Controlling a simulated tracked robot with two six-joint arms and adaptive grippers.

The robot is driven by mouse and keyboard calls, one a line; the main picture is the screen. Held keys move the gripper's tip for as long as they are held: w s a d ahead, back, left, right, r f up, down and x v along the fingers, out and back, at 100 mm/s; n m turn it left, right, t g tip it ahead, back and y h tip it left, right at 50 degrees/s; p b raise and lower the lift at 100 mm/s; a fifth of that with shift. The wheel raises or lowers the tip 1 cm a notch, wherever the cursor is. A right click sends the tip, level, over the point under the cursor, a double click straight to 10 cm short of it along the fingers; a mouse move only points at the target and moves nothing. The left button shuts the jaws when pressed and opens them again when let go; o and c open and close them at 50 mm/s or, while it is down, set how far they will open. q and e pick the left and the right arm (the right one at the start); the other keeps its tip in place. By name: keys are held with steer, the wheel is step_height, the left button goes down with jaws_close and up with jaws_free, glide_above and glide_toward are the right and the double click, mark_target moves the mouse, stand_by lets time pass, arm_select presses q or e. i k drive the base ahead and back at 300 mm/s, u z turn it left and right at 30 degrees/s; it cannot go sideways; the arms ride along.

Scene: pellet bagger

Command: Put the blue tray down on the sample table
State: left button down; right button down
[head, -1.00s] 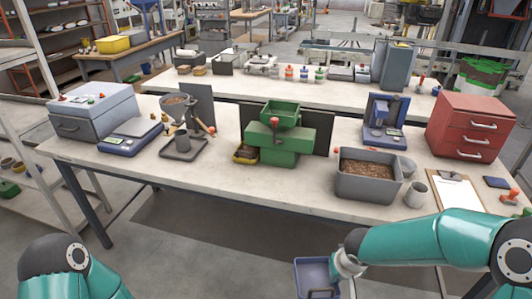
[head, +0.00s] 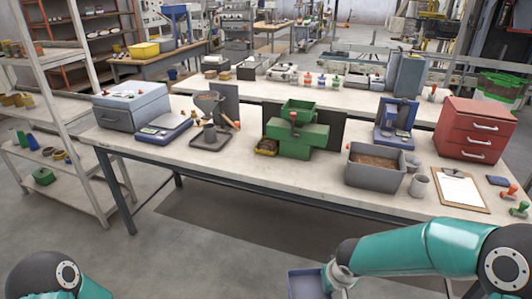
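The blue tray (head: 307,285) is at the bottom edge of the head view, right of centre, in front of the long table and lower than its top in the picture. Its lower part is cut off. My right gripper (head: 336,277) is at the tray's right side and appears shut on it, though the fingertips are mostly hidden. The near long table (head: 245,180), apparently the sample table, has a pale top. My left gripper is out of view; only part of my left arm shows at bottom left.
On the near table stand a grey box (head: 131,107), a scale (head: 163,127), a green machine (head: 297,138), a grey bin of pellets (head: 374,174), a clipboard (head: 460,188) and red drawers (head: 474,130). Its front middle strip is clear. A shelf rack (head: 75,120) stands left.

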mark_target(254, 130)
steer(key=u, duration=0.3)
steer(key=i, duration=0.85)
steer(key=u, duration=0.05)
